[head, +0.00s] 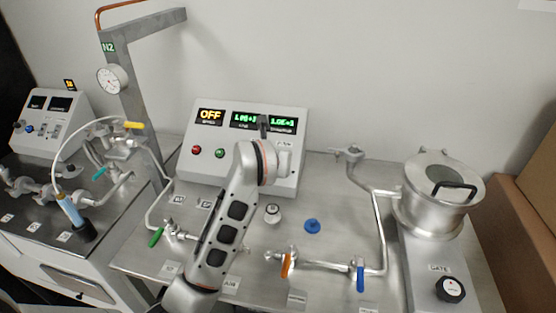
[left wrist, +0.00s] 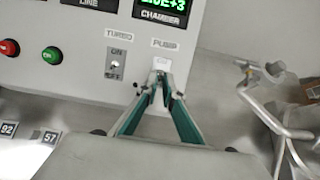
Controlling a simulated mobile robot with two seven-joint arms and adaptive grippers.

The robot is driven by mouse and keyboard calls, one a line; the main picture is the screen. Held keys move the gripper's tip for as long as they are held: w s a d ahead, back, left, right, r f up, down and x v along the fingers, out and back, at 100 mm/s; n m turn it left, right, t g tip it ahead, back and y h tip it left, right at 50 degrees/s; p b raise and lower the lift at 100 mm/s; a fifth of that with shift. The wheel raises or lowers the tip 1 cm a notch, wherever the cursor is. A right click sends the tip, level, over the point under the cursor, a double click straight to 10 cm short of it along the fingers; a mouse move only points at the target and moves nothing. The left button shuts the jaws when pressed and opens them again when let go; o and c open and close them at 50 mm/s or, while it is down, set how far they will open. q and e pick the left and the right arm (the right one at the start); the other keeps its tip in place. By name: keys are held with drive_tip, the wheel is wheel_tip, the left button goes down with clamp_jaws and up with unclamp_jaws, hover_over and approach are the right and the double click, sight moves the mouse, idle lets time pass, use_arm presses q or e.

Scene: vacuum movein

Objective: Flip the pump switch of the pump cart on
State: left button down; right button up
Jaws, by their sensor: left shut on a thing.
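The pump cart's control box (head: 243,172) stands at the back of the steel cart top, with a display (head: 210,116) reading OFF in orange and green number displays beside it. The pump switch (left wrist: 162,66) sits under the PUMP label on the box's right side. My left gripper (head: 263,127) is in front of the box. In the left wrist view its green-lined fingertips (left wrist: 161,82) close together at the switch, shut on it. The fingertips partly hide the switch lever, so its position is unclear. My right gripper is not in view.
A TURBO switch (left wrist: 115,66) lies just left of the pump switch, with red (left wrist: 9,47) and green (left wrist: 52,55) buttons further left. A steel chamber (head: 436,205) and piping with an orange valve (head: 288,264) stand to the right. A second cart is at the left.

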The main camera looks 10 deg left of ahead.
use_arm(q)
drive_tip(key=shift+w+r+g, duration=0.4)
drive_tip(key=shift+r+g, duration=0.15)
drive_tip(key=shift+g, duration=0.35)
drive_tip(key=g, duration=0.2)
drive_tip(key=w+g, duration=0.1)
drive_tip(key=shift+w+r+g, duration=0.2)
drive_tip(key=shift+r+g, duration=0.15)
drive_tip(key=shift+g, duration=0.05)
drive_tip(key=shift+w+g, duration=0.25)
drive_tip(key=shift+g, duration=0.55)
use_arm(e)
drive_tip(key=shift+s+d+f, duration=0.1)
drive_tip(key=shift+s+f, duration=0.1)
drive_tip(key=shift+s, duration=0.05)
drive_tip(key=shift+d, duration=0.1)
use_arm(q)
drive_tip(key=c, duration=2.2)
unclamp_jaws()
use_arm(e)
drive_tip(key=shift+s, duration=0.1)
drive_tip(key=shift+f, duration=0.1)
